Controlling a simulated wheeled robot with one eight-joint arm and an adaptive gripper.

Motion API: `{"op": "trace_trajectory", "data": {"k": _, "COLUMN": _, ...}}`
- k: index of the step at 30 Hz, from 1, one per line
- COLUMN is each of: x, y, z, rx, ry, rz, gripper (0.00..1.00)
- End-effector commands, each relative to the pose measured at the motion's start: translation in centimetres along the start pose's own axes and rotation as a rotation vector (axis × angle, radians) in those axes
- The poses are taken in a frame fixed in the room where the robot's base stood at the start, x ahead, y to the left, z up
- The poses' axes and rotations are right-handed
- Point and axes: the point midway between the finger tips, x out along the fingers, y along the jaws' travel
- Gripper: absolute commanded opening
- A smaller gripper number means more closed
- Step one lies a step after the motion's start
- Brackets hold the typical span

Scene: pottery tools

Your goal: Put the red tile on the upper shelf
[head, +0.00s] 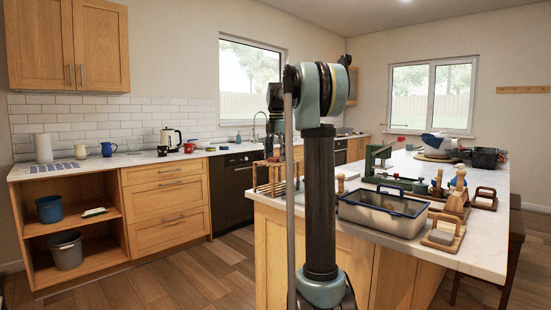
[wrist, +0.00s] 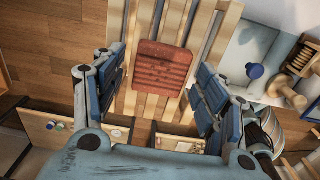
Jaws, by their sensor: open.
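The red tile (wrist: 163,68) is a ribbed, roughly square slab lying on a pale wooden slatted rack (wrist: 228,30) in the wrist view. My gripper (wrist: 157,66) is open, with its blue-padded fingers on either side of the tile and visible gaps to it. In the head view the slatted rack (head: 262,189) stands at the island's left end, and I cannot make out the tile there. My arm hides part of that area. The upper shelf (head: 76,221) is in the open cabinet at left, with bare board between its things.
A blue bucket (head: 49,209) and a small green-and-white item (head: 94,212) are on the upper shelf. A grey bucket (head: 65,250) stands below. A grey tub (head: 383,213) and several wooden tools crowd the island. The floor (head: 190,270) between cabinet and island is clear.

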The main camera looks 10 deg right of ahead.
Motion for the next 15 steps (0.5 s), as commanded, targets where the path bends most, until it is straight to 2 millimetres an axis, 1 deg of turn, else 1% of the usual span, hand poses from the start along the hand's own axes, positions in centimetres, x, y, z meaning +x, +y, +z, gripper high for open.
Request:
{"op": "trace_trajectory", "data": {"k": 5, "x": -0.1, "y": 0.0, "z": 0.0, "rx": 0.0, "ry": 0.0, "rz": 0.0, "gripper": 0.66}}
{"op": "trace_trajectory", "data": {"k": 8, "x": -0.7, "y": 0.0, "z": 0.0, "rx": 0.0, "ry": 0.0, "rz": 0.0, "gripper": 0.66}}
{"op": "trace_trajectory", "data": {"k": 11, "x": -1.9, "y": 0.0, "z": 0.0, "rx": 0.0, "ry": 0.0, "rz": 0.0, "gripper": 0.66}}
{"op": "trace_trajectory", "data": {"k": 15, "x": -4.4, "y": 0.1, "z": 0.0, "rx": -0.001, "ry": 0.0, "rz": 0.0, "gripper": 0.66}}
